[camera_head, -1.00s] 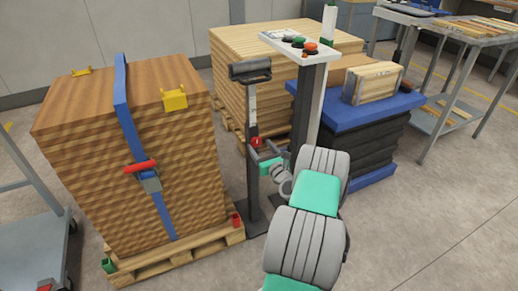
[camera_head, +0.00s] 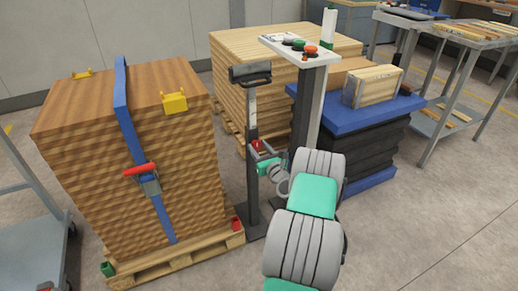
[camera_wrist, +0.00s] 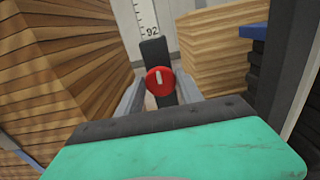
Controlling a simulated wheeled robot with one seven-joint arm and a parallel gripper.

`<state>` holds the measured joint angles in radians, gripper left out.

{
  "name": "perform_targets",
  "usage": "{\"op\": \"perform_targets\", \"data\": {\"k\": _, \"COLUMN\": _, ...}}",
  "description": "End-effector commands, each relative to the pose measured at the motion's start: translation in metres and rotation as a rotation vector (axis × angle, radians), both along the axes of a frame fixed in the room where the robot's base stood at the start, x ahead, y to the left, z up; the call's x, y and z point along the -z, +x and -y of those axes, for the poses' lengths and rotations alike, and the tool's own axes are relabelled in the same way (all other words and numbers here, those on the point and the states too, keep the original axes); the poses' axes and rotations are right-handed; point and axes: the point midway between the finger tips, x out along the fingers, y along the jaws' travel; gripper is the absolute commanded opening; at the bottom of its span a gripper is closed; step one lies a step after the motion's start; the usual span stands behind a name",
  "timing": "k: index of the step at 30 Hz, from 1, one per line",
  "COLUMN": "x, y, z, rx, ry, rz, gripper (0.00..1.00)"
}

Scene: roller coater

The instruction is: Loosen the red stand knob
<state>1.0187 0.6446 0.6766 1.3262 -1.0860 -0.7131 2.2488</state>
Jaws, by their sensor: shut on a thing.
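The red stand knob (camera_wrist: 160,81) is a round knob with a white mark that stands upright on its face, in the wrist view. It sits on the dark upright of the stand, below a white scale marked 92. My gripper (camera_wrist: 159,92) is shut on the knob, with one grey finger on each side of it. In the head view the knob (camera_head: 256,146) is a small red spot on the stand's post (camera_head: 253,189), and my gripper (camera_head: 260,152) reaches it from the front right. Its mark cannot be made out there.
A strapped brown stack (camera_head: 75,135) on a pallet stands close left of the stand. A control pedestal (camera_head: 309,110) with buttons stands close right, beside a blue-topped black lift (camera_head: 333,118). Pale boards (camera_head: 235,75) are stacked behind. Open floor (camera_head: 420,240) lies at the front right.

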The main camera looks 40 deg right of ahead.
Motion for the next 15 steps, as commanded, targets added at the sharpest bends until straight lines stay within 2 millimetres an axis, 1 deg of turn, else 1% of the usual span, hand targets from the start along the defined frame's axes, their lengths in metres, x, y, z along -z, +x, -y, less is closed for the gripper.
{"op": "perform_targets", "data": {"k": 1, "x": 0.0001, "y": -0.0002, "z": 0.0004, "rx": 0.001, "ry": 0.0, "rz": 0.0, "gripper": 0.09}}
{"op": "perform_targets", "data": {"k": 3, "x": 0.0001, "y": -0.0002, "z": 0.0004, "rx": 0.001, "ry": 0.0, "rz": 0.0, "gripper": 0.04}}
{"op": "perform_targets", "data": {"k": 4, "x": 0.0001, "y": -0.0002, "z": 0.0004, "rx": 0.001, "ry": 0.0, "rz": 0.0, "gripper": 0.03}}
{"op": "perform_targets", "data": {"k": 11, "x": 0.0003, "y": -0.0002, "z": 0.0004, "rx": 0.001, "ry": -0.019, "rz": -0.006, "gripper": 0.03}}
{"op": "perform_targets", "data": {"k": 15, "x": 0.0007, "y": -0.0002, "z": 0.0001, "rx": 0.001, "ry": -0.064, "rz": -0.019, "gripper": 0.03}}
